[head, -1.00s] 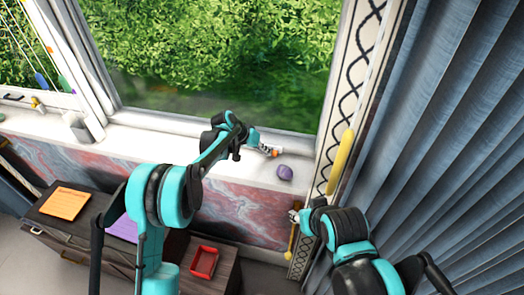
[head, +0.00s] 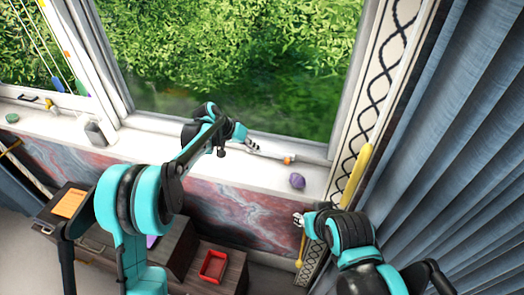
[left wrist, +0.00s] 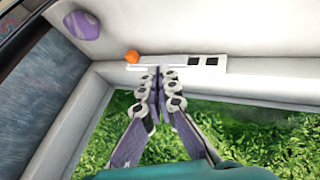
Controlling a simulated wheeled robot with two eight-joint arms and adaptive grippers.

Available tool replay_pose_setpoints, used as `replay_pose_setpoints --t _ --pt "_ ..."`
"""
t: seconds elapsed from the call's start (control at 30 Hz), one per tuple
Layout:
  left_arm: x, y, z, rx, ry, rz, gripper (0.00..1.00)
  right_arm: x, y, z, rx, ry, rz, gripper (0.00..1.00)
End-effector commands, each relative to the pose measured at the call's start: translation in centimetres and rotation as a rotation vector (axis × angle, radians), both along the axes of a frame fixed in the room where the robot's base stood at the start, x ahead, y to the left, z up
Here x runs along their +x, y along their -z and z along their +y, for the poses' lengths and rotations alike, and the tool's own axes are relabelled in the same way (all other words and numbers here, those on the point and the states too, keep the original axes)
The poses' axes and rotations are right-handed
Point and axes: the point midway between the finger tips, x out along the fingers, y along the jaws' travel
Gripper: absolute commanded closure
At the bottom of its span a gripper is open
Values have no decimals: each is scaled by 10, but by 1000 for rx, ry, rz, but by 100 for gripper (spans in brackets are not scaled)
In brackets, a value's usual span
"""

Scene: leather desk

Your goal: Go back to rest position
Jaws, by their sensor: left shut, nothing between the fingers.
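My left gripper (head: 252,145) is over the white window sill (head: 165,146). In the left wrist view its fingers (left wrist: 157,75) are together with nothing between them. A small orange piece (head: 289,160) is on the sill to the right of the gripper; it also shows in the left wrist view (left wrist: 132,57), by a pale strip. A purple lump (head: 297,181) sits further right on the sill. My right gripper (head: 299,219) is small and low at the right, in front of the wall below the sill; its finger opening is too small to tell.
A yellow bar (head: 357,172) stands at the window's right edge, beside the blue curtain (head: 450,150). Below are a dark cabinet with an orange sheet (head: 69,203) and a red tray (head: 213,265). A grey box (head: 97,134) stands on the sill at left.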

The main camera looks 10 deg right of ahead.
Motion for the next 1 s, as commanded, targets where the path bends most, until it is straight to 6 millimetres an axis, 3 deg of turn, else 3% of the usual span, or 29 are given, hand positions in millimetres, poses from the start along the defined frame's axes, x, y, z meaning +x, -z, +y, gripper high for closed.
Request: replay_pose_setpoints --t 0.33,0.47,0.73,1.0 --pt "-4 -13 9 3 -5 -1 100 0 -2 0 0 0 0 60" --pt "-18 -30 26 29 -45 -9 100 0 0 0 0 0 0 60" --pt "-97 -81 97 143 -222 -58 100 0 9 0 0 0 0 60" --pt "-198 -94 166 251 -402 -127 100 0 18 0 0 0 0 60"
